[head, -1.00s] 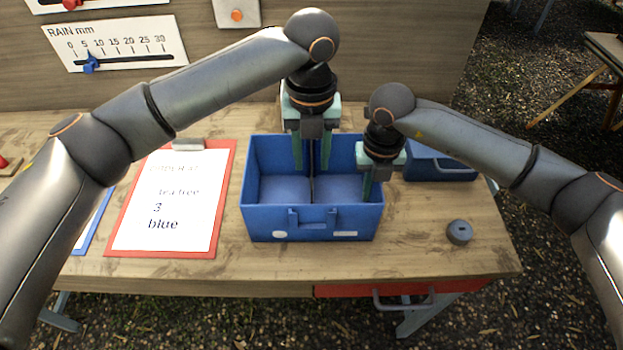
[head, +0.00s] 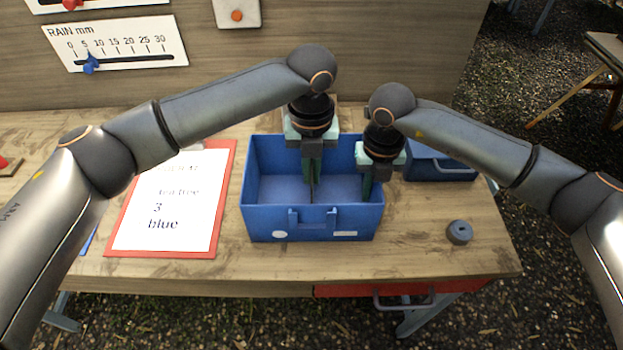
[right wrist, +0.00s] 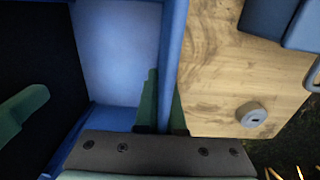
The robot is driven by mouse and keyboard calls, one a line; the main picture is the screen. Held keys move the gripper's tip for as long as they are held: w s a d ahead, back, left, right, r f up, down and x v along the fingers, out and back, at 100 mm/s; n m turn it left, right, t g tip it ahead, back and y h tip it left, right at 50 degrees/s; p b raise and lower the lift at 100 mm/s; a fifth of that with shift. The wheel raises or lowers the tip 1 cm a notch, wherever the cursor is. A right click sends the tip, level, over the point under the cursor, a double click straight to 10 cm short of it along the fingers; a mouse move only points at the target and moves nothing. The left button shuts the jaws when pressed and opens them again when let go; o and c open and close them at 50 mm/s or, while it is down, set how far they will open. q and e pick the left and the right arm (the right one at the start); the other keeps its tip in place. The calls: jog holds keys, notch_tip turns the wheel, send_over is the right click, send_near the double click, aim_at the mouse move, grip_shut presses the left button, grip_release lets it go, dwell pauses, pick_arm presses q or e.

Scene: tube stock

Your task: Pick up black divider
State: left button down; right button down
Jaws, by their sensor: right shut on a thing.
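The black divider (head: 313,193) stands upright in the middle of the blue bin (head: 262,222), seen nearly edge-on in the head view. In the right wrist view the divider (right wrist: 40,60) is a broad dark face at the left. My left gripper (head: 314,178) points down over the divider, its green fingers close together at its top part. I cannot tell whether they touch it. One left finger also shows in the right wrist view. My right gripper (head: 370,182) is shut on the bin's right wall (right wrist: 172,60), one finger inside and one outside.
A red clipboard (head: 228,175) lies left of the bin. A closed blue box (head: 440,165) stands behind right. A small grey round piece (head: 459,232) lies on the wooden table (head: 440,260). The table's front edge is just before the bin.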

dwell(0.6)
pick_arm(q)
notch_tip(320, 180, up, 18)
dwell(0.4)
pick_arm(e)
jog(key=c, duration=0.9)
grip_release()
jog(key=shift+c, duration=0.2)
